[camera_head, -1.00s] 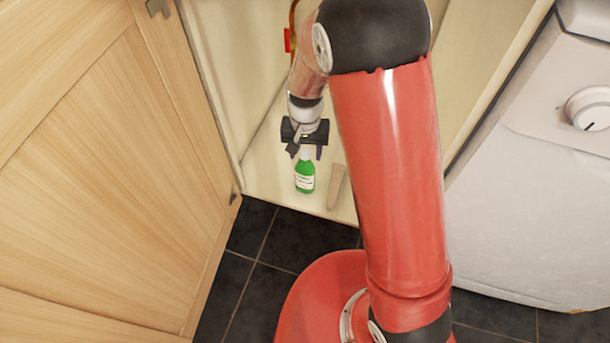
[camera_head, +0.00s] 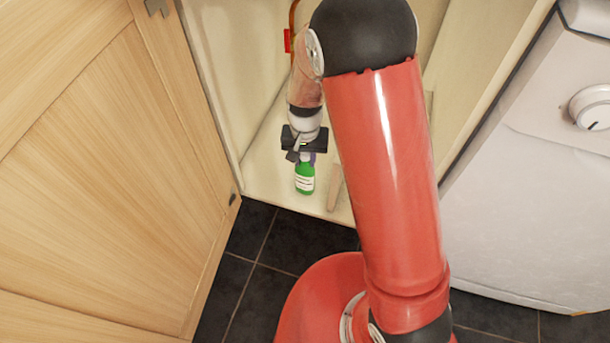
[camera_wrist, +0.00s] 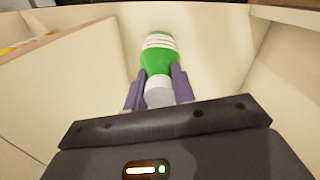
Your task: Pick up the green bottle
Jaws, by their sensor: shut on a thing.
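The green bottle (camera_head: 305,180) has a white label and stands upright on the cabinet floor near its front edge. In the wrist view the bottle (camera_wrist: 158,57) lies ahead of the gripper, its pale cap towards me. My gripper (camera_head: 305,158) is above the bottle, at its cap and neck. In the wrist view the purple fingers of my gripper (camera_wrist: 160,88) are on both sides of the cap and neck, shut on the bottle. The dark gripper body hides part of the cap in the head view.
The open wooden door (camera_head: 100,170) is on the left. A pale upright piece (camera_head: 335,188) stands just right of the bottle. A red fitting on a pipe (camera_head: 288,40) is at the back. A white appliance (camera_head: 530,180) is on the right.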

